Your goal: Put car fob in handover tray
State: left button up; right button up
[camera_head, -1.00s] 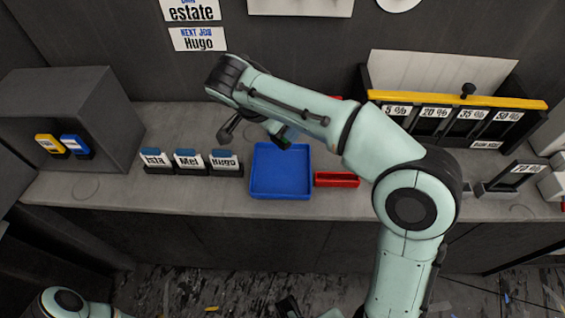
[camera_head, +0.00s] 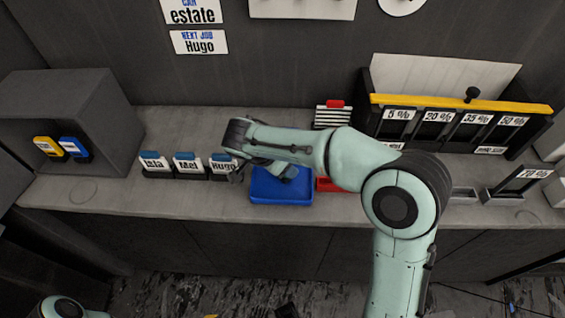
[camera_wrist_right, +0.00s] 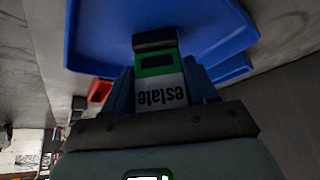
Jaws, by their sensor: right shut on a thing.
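The handover tray, a shallow blue tray (camera_head: 282,196), lies on the counter in the head view. It also fills the top of the right wrist view (camera_wrist_right: 100,40). My right gripper (camera_head: 286,174) is over the tray, shut on the car fob. In the right wrist view the fob (camera_wrist_right: 160,72) has a dark end, a green band and a white label reading "estate", upside down. It sits between the blue fingers, its dark end against the tray's blue in the picture; I cannot tell whether it touches. The head view does not show the fob clearly. My left gripper is out of view.
Labelled black holders (camera_head: 188,167) stand left of the tray. A red tray (camera_head: 325,184) is close on its right, partly behind my arm. A yellow-topped rack (camera_head: 460,103) stands at the back right. A grey box (camera_head: 80,100) holds yellow and blue tags at far left.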

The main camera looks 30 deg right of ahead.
jog(key=shift+f, duration=0.15)
jog(key=o, duration=1.1)
jog(key=shift+r, duration=0.2)
jog(key=p+v, duration=0.1)
jog(key=v, duration=1.1)
